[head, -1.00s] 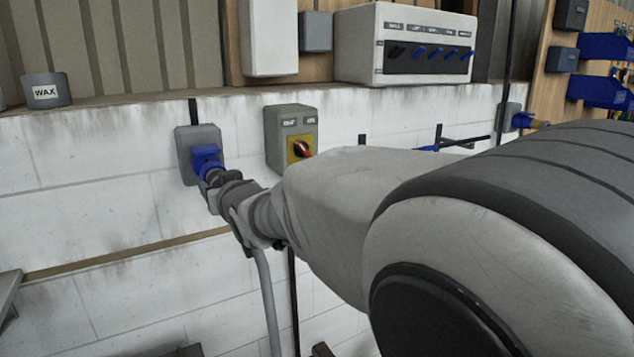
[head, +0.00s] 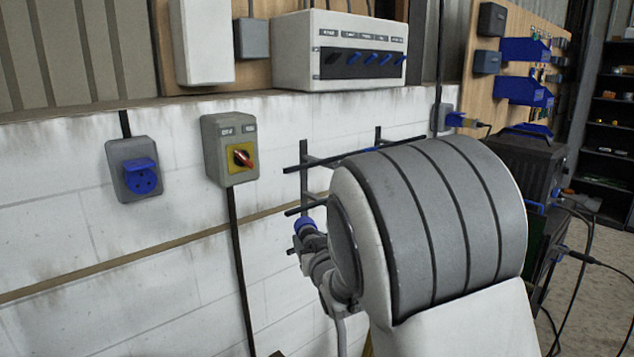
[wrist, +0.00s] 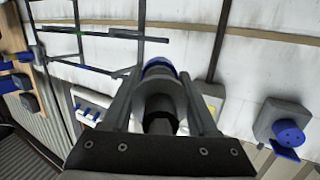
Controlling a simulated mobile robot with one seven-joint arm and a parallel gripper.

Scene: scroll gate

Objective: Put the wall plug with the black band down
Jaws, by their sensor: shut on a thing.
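My gripper (head: 311,250) is shut on a plug with a blue front collar (head: 303,225), held out in front of the wall, right of the rotary switch. In the wrist view the plug (wrist: 160,90) sits between the two fingers (wrist: 160,82), its blue rim toward the wall and a dark section (wrist: 160,116) nearer the palm. I cannot tell whether that dark section is the black band. A grey cable (head: 341,333) hangs below my gripper. The blue wall socket (head: 140,180) on the left has no plug in it; it also shows in the wrist view (wrist: 289,134).
A rack of dark bars (head: 338,160) is on the wall close behind the plug. A switch box with a red knob (head: 230,148) stands between socket and rack. A white breaker panel (head: 345,50) is above. Another blue plug (head: 456,119) is in a socket farther right.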

